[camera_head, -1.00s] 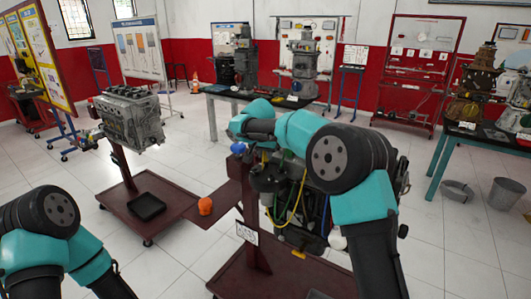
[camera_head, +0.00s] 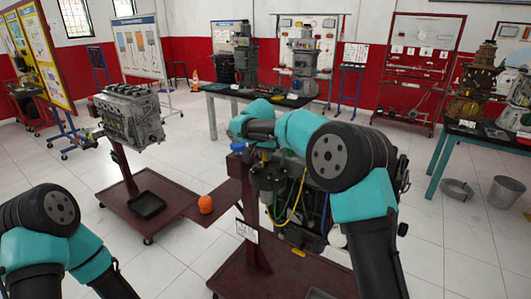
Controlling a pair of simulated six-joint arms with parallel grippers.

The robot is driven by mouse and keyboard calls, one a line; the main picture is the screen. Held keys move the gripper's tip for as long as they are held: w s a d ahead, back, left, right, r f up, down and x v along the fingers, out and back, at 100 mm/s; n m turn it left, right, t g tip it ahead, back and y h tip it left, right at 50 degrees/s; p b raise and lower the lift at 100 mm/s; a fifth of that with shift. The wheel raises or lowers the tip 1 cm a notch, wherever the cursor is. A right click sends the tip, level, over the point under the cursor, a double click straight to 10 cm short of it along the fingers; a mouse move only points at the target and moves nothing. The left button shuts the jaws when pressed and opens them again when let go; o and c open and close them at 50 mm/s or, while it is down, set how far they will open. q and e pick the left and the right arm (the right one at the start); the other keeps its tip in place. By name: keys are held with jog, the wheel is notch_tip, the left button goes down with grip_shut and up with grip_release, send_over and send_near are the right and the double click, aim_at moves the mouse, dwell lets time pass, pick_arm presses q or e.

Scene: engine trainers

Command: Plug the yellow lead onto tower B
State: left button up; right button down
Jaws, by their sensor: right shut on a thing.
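My right arm reaches in from the right over the engine trainer (camera_head: 310,205). My right gripper (camera_head: 265,157) points down at the trainer's upper left, largely hidden under its wrist. A bit of yellow shows at its jaws, and it is shut on the yellow lead. The yellow lead (camera_head: 291,213) hangs in a loop at the trainer's front, beside a green one. Dark grey rounded parts (camera_head: 268,178) stand just below the gripper. I cannot tell which is tower B, nor whether the lead's end touches it. My left gripper is out of view; only its arm shows.
An orange object (camera_head: 205,204) sits on the trainer's red side shelf (camera_head: 228,198). Another engine (camera_head: 130,115) stands on a red stand at left, with a black tray (camera_head: 147,205) on its base. Open floor lies between the stands. Work tables stand behind.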

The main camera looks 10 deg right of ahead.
jog(key=c, duration=0.9)
grip_release()
jog(key=shift+r, duration=0.1)
jog(key=v, duration=1.7)
jog(key=shift+r, duration=0.15)
